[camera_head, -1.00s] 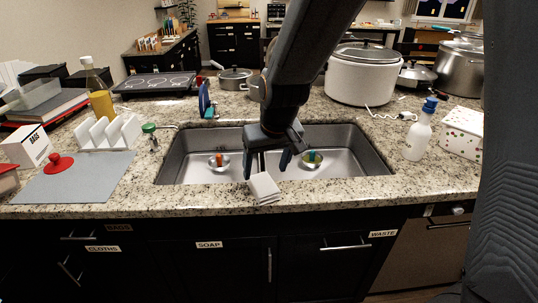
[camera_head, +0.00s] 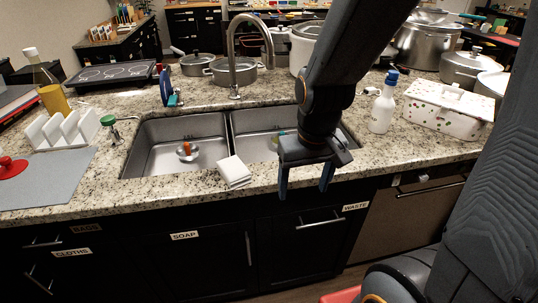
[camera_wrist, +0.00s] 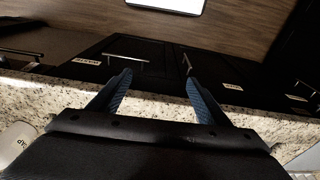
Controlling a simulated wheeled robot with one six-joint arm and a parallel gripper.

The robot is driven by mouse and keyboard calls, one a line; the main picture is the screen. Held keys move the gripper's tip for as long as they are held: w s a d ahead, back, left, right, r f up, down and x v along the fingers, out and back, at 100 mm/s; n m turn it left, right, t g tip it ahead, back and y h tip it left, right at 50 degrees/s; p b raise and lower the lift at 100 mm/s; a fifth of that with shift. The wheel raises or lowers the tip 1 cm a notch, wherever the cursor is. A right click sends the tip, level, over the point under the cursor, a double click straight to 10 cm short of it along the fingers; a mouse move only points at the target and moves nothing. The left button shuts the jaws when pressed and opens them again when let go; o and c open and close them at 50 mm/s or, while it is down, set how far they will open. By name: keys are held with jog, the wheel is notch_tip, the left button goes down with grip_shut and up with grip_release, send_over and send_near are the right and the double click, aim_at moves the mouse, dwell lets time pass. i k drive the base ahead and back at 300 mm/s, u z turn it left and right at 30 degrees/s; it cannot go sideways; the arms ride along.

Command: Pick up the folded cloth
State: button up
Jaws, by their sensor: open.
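The folded cloth (camera_head: 234,172) is a small white square pad lying on the speckled counter at the front edge of the sink, left of the middle in the head view. My gripper (camera_head: 304,190) is open and empty, with its two blue fingers pointing down. It is to the right of the cloth, apart from it, by the counter's front edge. In the wrist view my gripper (camera_wrist: 158,80) has its fingers spread, with counter and dark cabinet fronts beyond. A white corner at that view's lower right is cut off, and I cannot tell whether it is the cloth.
The double sink (camera_head: 165,157) lies behind the cloth, with a tall faucet (camera_head: 235,50) at its back. A spray bottle (camera_head: 383,105) and a spotted white box (camera_head: 449,112) stand to the right. A white rack (camera_head: 62,130) and a grey mat (camera_head: 50,185) are at left.

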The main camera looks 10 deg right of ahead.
aim_at(234, 171)
jog(key=z, duration=1.7)
jog(key=k, duration=0.9)
jog(key=u, duration=1.15)
jog(key=i, duration=0.5)
jog(key=z, duration=0.05)
